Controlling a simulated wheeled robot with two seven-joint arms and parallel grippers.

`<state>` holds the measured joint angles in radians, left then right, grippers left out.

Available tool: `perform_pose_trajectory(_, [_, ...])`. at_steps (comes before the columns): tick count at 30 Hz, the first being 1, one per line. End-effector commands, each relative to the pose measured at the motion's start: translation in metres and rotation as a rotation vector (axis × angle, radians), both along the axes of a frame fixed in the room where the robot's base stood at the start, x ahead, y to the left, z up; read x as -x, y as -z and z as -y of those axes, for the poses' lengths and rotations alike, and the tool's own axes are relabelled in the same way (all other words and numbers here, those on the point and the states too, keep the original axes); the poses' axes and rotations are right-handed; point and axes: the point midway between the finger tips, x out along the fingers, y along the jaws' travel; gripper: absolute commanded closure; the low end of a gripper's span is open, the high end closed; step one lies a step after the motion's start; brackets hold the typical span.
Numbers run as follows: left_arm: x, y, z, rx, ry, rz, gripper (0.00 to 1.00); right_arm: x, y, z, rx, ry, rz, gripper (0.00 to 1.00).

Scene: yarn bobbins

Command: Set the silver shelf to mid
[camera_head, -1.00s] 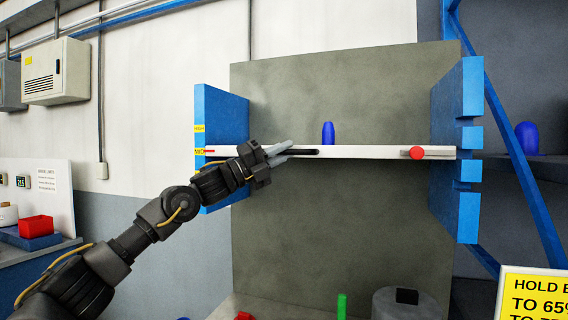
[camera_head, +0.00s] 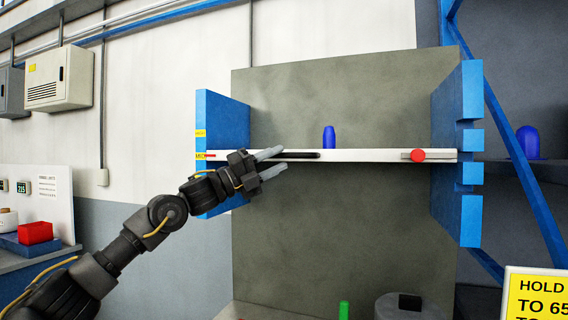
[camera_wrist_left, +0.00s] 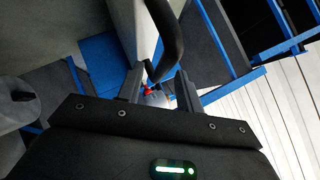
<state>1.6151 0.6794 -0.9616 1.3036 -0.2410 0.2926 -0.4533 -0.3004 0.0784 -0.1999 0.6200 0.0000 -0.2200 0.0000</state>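The silver shelf (camera_head: 360,155) spans level between two blue notched side posts. The red mark at its left end lines up with the lower yellow label (camera_head: 201,156) on the left post. The label's word is hard to read now. The shelf's front has a black handle (camera_head: 305,155) on the left and a red knob (camera_head: 418,156) on the right. My left gripper (camera_head: 284,157) is open at the handle's left end. In the left wrist view the handle (camera_wrist_left: 168,40) shows beyond the spread fingers (camera_wrist_left: 158,88). My right gripper is out of view.
A blue bobbin (camera_head: 328,137) stands upright on the shelf. The blue posts (camera_head: 222,130) and (camera_head: 470,150) flank it. Below are a green item (camera_head: 344,310) and a grey drum (camera_head: 400,308). A yellow sign (camera_head: 540,295) is at lower right. The space under the shelf is clear.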

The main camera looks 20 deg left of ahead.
Motion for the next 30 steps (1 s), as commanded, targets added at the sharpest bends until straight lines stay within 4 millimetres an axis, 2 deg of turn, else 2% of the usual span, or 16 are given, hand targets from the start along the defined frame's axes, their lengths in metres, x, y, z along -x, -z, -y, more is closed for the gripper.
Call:
perform_pose_trajectory(1, [0.006,0.011,-0.01,0.0,-0.002,0.0,0.64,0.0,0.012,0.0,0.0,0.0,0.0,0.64])
perform_pose_trajectory(3, [0.014,0.017,-0.021,-0.001,-0.003,0.001,0.64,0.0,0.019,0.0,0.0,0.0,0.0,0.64])
perform_pose_trajectory(12, [0.038,0.031,-0.053,-0.001,0.0,-0.001,0.64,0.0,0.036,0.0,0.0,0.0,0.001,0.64])
perform_pose_trajectory(30, [0.043,0.032,-0.059,0.0,0.0,-0.001,0.64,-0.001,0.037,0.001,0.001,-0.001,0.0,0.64])
